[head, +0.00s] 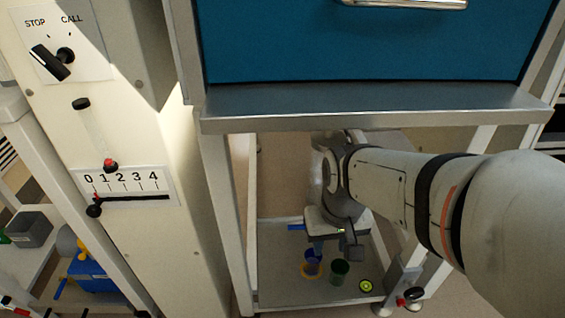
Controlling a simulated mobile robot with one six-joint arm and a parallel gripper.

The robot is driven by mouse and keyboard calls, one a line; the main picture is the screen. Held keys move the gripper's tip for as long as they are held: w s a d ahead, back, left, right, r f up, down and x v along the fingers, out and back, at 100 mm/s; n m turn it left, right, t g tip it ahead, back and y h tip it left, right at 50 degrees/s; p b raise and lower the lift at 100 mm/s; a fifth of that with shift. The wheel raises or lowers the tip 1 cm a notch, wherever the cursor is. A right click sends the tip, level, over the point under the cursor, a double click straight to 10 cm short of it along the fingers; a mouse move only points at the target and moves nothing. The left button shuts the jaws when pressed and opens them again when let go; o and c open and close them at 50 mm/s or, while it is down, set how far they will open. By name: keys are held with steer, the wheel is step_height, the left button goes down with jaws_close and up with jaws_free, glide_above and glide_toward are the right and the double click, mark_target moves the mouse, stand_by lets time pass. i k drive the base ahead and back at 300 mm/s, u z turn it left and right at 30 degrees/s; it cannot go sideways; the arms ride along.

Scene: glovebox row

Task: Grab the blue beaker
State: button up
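The blue beaker (311,267) stands on the grey lower shelf (285,291), with a yellow-orange ring showing around it. My gripper (335,248) reaches down over the shelf, above and slightly right of the blue beaker. Its two fingers look apart, with nothing visible between them. The left finger overlaps the top of the beaker in the picture, and I cannot tell whether they touch. A dark green beaker (340,271) stands just right of the blue one, below the gripper.
A round green-and-black item (366,286) lies right of the green beaker. A steel ledge (370,122) under the blue drawer front (360,42) overhangs the shelf. White posts (232,225) bound it. A control panel (125,188) stands left.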

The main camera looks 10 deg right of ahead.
mark_target(312, 263)
steer(key=u, duration=0.6)
steer(key=k, duration=0.8)
steer(key=u, duration=0.3)
